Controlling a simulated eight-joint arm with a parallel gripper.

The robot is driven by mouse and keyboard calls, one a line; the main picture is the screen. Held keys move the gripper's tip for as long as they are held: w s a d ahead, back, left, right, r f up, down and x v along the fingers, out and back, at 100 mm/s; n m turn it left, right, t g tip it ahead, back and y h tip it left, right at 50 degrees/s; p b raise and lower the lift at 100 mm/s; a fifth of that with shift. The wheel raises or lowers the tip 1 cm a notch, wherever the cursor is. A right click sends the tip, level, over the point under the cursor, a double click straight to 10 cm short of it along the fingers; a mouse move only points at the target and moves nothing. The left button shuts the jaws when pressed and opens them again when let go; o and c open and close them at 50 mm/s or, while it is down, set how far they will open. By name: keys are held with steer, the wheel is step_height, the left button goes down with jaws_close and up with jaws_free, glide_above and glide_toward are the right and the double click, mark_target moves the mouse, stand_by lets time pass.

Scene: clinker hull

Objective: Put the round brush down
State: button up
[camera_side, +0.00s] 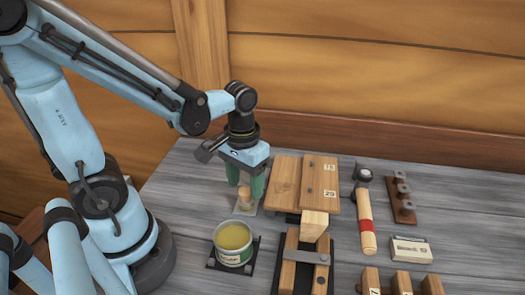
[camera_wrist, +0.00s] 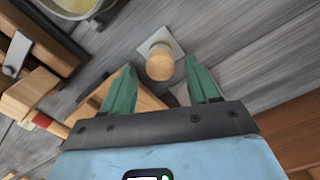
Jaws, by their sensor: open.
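A short round wooden piece, which I take to be the round brush (camera_side: 245,197), stands upright on a small pale grey plate (camera_side: 240,211). In the wrist view the brush (camera_wrist: 160,64) shows its round tan top, with the plate (camera_wrist: 175,47) around its foot. My gripper (camera_side: 246,188) points down over it, its two green fingers apart. In the wrist view the gripper's fingertips (camera_wrist: 160,72) lie on either side of the brush top, with gaps showing. The brush's lower end is hard to make out.
Farther right are a red-banded handle (camera_side: 365,215), a peg rack (camera_side: 402,200) and a pale box (camera_side: 411,250).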

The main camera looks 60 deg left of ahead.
mark_target(245, 189)
steer(key=w+r+m+t, duration=0.3)
steer(key=r+t, duration=0.4)
steer(key=r, duration=0.1)
steer(key=shift+w+r, duration=0.2)
steer(key=shift+r, duration=0.2)
stand_by(0.5)
steer(key=shift+o, duration=0.6)
stand_by(0.4)
